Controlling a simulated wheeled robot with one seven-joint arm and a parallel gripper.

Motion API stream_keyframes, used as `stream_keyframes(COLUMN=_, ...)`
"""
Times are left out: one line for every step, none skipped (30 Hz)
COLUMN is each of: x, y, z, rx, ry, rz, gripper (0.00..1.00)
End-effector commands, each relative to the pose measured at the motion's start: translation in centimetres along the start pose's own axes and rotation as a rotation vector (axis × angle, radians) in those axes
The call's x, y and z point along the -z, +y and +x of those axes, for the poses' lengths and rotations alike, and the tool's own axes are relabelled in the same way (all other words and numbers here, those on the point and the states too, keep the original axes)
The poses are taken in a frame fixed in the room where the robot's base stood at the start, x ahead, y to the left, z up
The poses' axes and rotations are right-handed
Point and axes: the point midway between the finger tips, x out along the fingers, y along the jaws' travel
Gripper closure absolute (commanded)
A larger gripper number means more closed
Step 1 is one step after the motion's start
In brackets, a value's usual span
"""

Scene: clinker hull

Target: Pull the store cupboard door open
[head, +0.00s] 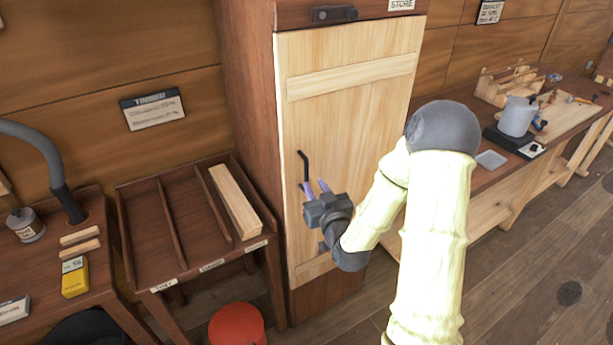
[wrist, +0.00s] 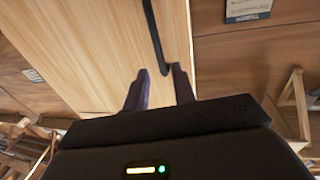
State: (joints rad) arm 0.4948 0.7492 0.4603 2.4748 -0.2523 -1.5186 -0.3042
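The store cupboard (head: 248,100) stands tall in the middle of the head view, with a STORE sign at its top. Its pale wooden door (head: 345,130) looks shut. A dark bar handle (head: 304,168) runs upright near the door's left edge. My gripper (head: 315,187) is in front of the door at the handle's lower end, its purple fingers apart. In the wrist view the handle (wrist: 154,38) comes down to the gap between the fingertips (wrist: 159,72). Nothing shows clamped between them. I cannot tell whether the fingers touch the handle.
A slotted wooden rack (head: 190,215) holding a pale plank stands left of the cupboard. A red round-topped object (head: 237,325) is on the floor in front of it. A workbench (head: 560,115) with a jug stands at right. Floor is open at lower right.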

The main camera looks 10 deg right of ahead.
Motion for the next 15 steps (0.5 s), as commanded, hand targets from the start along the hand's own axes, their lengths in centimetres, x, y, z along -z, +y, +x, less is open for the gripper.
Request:
stream_keyframes(x=0.4, y=-0.1, z=0.8, rx=0.001, ry=0.002, rz=0.002, gripper=0.74)
stream_keyframes(x=0.4, y=-0.1, z=1.2, rx=0.001, ry=0.001, rz=0.002, gripper=0.74)
stream_keyframes(x=0.4, y=0.0, z=1.9, rx=0.000, ry=0.001, rz=0.002, gripper=0.74)
stream_keyframes(x=0.4, y=0.0, z=2.3, rx=0.000, ry=0.001, rz=0.002, gripper=0.74)
stream_keyframes(x=0.4, y=0.0, z=2.8, rx=-0.001, ry=0.001, rz=0.001, gripper=0.74)
stream_keyframes(x=0.4, y=0.0, z=3.4, rx=-0.001, ry=0.001, rz=0.001, gripper=0.74)
stream_keyframes(x=0.5, y=0.0, z=3.9, rx=-0.001, ry=0.002, rz=0.001, gripper=0.74)
stream_keyframes(x=0.4, y=0.0, z=4.3, rx=-0.001, ry=0.001, rz=0.001, gripper=0.74)
stream_keyframes(x=0.4, y=0.0, z=5.0, rx=-0.001, ry=0.000, rz=0.001, gripper=0.74)
stream_keyframes(x=0.4, y=0.0, z=5.4, rx=-0.001, ry=0.001, rz=0.000, gripper=0.74)
stream_keyframes(x=0.4, y=0.0, z=5.8, rx=-0.001, ry=0.001, rz=0.000, gripper=0.74)
stream_keyframes(x=0.3, y=0.0, z=6.3, rx=0.000, ry=0.000, rz=0.001, gripper=0.74)
stream_keyframes(x=0.3, y=0.0, z=6.6, rx=0.000, ry=0.000, rz=0.001, gripper=0.74)
stream_keyframes(x=0.3, y=-0.1, z=6.8, rx=0.000, ry=0.000, rz=0.001, gripper=0.74)
stream_keyframes(x=0.3, y=0.0, z=7.2, rx=0.000, ry=0.001, rz=0.000, gripper=0.74)
